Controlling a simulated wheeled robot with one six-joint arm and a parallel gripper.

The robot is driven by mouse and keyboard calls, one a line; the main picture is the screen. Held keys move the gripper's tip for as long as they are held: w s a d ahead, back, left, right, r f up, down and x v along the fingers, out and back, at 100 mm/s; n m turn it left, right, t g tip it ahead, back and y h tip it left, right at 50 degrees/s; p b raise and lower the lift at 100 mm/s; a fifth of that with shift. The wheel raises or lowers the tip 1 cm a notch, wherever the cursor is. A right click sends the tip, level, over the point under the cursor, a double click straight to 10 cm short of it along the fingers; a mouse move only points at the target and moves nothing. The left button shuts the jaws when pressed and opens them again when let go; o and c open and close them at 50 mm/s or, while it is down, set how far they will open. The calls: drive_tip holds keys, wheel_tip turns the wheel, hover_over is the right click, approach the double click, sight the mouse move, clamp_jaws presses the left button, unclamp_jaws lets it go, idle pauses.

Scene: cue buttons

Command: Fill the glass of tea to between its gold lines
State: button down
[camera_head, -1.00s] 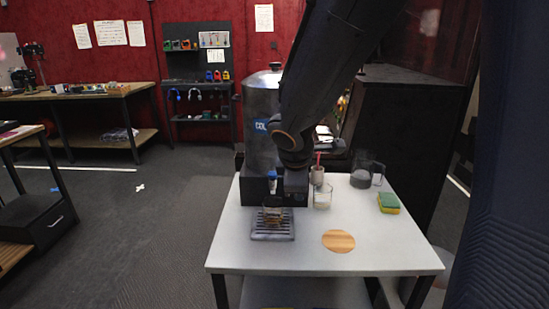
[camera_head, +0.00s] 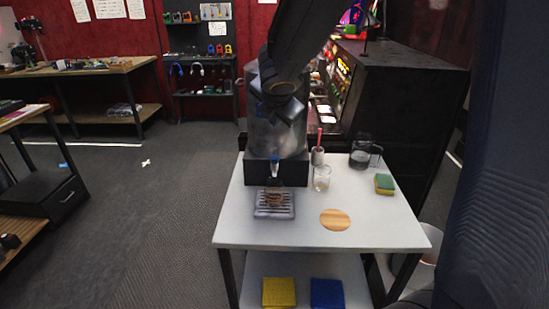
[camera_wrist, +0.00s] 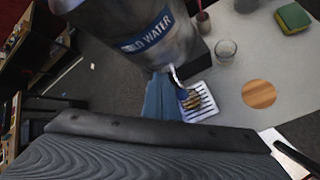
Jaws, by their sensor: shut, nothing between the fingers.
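The glass of tea (camera_head: 274,197) stands on the slatted drip tray (camera_head: 274,213), below the blue-handled tap (camera_head: 274,167) of a metal water urn (camera_head: 262,136). It holds brown liquid; its level against the gold lines is too small to read. In the wrist view the glass (camera_wrist: 196,101) sits beside the tap (camera_wrist: 181,88), and the urn's label (camera_wrist: 147,34) reads "D WATER". My gripper (camera_head: 290,106) is in front of the urn's upper body, above the tap and apart from the glass. It is shut and empty; its fingertips are hard to make out.
A round wooden coaster (camera_head: 335,220) lies on the white table (camera_head: 385,232). A clear glass (camera_head: 322,178), a cup with a red stick (camera_head: 318,156), a dark carafe (camera_head: 360,157) and a sponge (camera_head: 384,184) stand to the right. The front of the table is clear.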

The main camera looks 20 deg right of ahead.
sight(275, 159)
drive_tip(key=shift+f+b, duration=4.25)
drive_tip(key=shift+f, duration=0.15)
drive_tip(key=shift+f+b, duration=0.3)
drive_tip(key=shift+b, duration=0.15)
drive_tip(key=shift+f+b, duration=0.55)
drive_tip(key=shift+b, duration=0.05)
drive_tip(key=shift+r, duration=0.1)
idle(1.4)
drive_tip(key=shift+r+p, duration=0.95)
drive_tip(key=shift+p, duration=0.05)
